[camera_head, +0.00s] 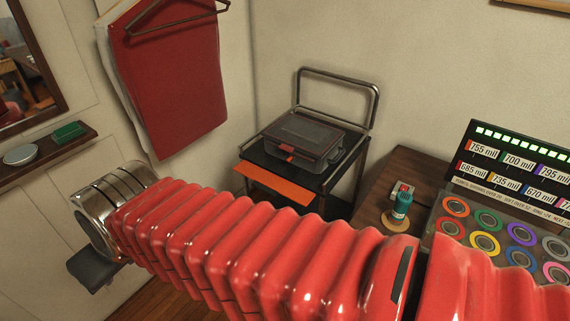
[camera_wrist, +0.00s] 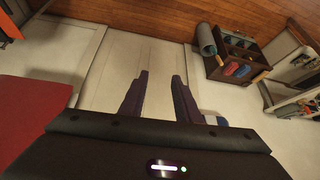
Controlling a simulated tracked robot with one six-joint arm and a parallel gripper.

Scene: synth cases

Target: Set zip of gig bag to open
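No thing in view is clearly a gig bag, and I cannot make out a zip. A dark grey case (camera_head: 303,137) with orange trim lies on a black cart, its lid looking closed. A red cloth-like cover (camera_head: 172,85) hangs from a hanger on the wall; it may be a bag or garment. My gripper (camera_wrist: 161,76) shows two dark fingers, apart, with nothing between them. In the head view my red ribbed arm crosses the front, and the fingertips are hidden. The gripper end is left of and in front of the cart.
The cart (camera_head: 270,183) has a tall handle and an orange front. A wooden table (camera_head: 370,205) with a teal bottle (camera_head: 402,204) stands right, beside a rack of coloured rings (camera_head: 489,226). A wall shelf (camera_head: 48,155) is at left.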

